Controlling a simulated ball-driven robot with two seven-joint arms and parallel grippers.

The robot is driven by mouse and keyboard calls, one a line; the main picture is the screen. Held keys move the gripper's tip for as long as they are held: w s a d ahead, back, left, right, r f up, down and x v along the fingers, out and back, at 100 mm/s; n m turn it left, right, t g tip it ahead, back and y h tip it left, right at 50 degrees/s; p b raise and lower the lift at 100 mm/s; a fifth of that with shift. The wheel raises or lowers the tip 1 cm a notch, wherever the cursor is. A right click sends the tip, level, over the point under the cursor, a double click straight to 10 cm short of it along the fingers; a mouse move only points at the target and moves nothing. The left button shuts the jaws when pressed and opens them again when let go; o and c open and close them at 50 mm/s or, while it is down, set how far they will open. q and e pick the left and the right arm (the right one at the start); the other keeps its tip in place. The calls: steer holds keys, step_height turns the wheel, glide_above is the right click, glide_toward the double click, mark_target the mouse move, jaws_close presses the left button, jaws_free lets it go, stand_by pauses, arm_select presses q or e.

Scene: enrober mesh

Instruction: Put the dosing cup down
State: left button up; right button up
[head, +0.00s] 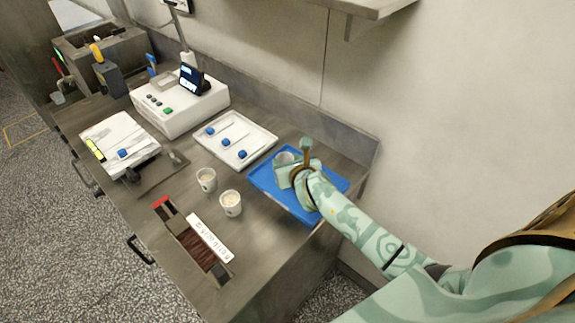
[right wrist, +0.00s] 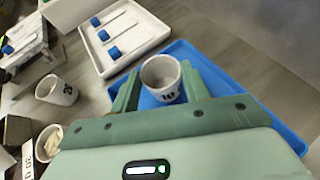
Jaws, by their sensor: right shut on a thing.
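The dosing cup (head: 284,158) is a small white cup with dark marks on its side. In the right wrist view the dosing cup (right wrist: 161,73) is upright between my fingers and looks empty. My right gripper (head: 286,168) is shut on it, over the blue tray (head: 314,217). The right wrist view shows my right gripper (right wrist: 160,92) with a finger on each side of the cup and the blue tray (right wrist: 290,136) around and below. I cannot tell whether the cup's base touches the tray. My left gripper is out of view.
Two white cups with pale contents, one nearer (head: 231,204) and one farther (head: 206,180), stand left of the blue tray. A white tray (head: 268,139) with blue-ended tools lies behind. A white machine (head: 172,112) stands farther left. The wall rises close behind.

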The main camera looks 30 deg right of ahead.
steer(key=shift+w+f, duration=0.1)
steer(key=shift+f, duration=0.5)
steer(key=shift+f, duration=0.1)
steer(key=o, duration=1)
steer(key=shift+c, duration=0.2)
steer(key=shift+s+r, duration=0.25)
steer(key=shift+r, duration=0.05)
steer(key=p+v, duration=0.2)
steer(key=v, duration=0.9)
steer(key=shift+s, duration=0.3)
steer(key=shift+a, duration=0.1)
